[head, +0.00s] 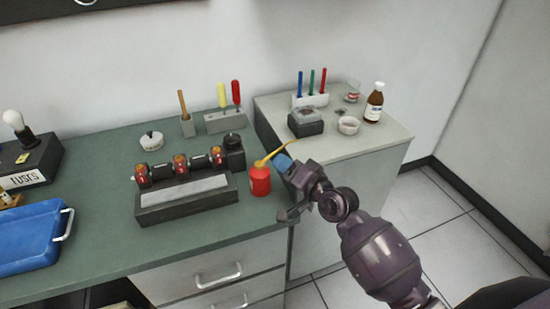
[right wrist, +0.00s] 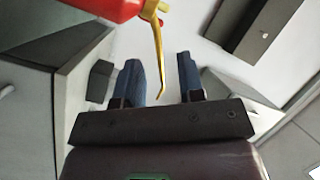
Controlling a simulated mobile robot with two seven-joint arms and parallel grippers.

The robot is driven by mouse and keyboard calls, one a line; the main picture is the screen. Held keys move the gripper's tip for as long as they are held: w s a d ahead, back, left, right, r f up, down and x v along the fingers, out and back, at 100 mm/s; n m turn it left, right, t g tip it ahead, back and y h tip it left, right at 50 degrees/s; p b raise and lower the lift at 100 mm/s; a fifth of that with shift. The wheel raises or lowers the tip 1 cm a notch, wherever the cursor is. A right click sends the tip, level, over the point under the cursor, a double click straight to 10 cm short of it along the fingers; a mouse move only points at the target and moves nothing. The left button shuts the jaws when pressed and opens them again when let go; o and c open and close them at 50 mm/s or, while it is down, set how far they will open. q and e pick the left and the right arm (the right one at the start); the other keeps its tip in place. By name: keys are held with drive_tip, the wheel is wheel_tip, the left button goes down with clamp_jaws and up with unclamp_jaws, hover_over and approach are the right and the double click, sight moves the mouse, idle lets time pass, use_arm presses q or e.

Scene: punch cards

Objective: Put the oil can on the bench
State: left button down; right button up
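The red oil can (head: 260,181) with a thin yellow spout stands upright on the green bench (head: 100,262), near its right end. The spout slants up to the right. My right gripper (head: 284,187) is just right of the can. In the right wrist view its two blue fingers (right wrist: 160,68) are apart with nothing clamped between them. The can's red body (right wrist: 95,8) shows at the top left there, beyond the fingertips, and its spout (right wrist: 156,50) reaches toward the gap; whether it touches a finger I cannot tell. My left gripper is not in view.
A dark tray-like block (head: 187,207) and a row of black and orange parts (head: 180,165) sit left of the can. The pale cabinet (head: 375,142) at right holds a pen stand (head: 310,99), a brown bottle (head: 374,104) and a small bowl. A blue tray (head: 28,240) lies far left.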

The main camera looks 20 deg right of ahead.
drive_tip(key=v, duration=0.7)
drive_tip(key=s+d+f+n+g+h, duration=0.2)
drive_tip(key=s+f+n+h, duration=0.1)
drive_tip(key=s+f, duration=0.6)
drive_tip(key=s+d+f+n+g+h, duration=0.2)
drive_tip(key=s+f+n+h, duration=0.2)
drive_tip(key=s+f, duration=0.5)
wheel_tip(320, 180, down, 2)
drive_tip(key=shift+s+d+f+g, duration=0.2)
drive_tip(key=shift+s+d+g, duration=0.1)
drive_tip(key=shift+d+g, duration=0.1)
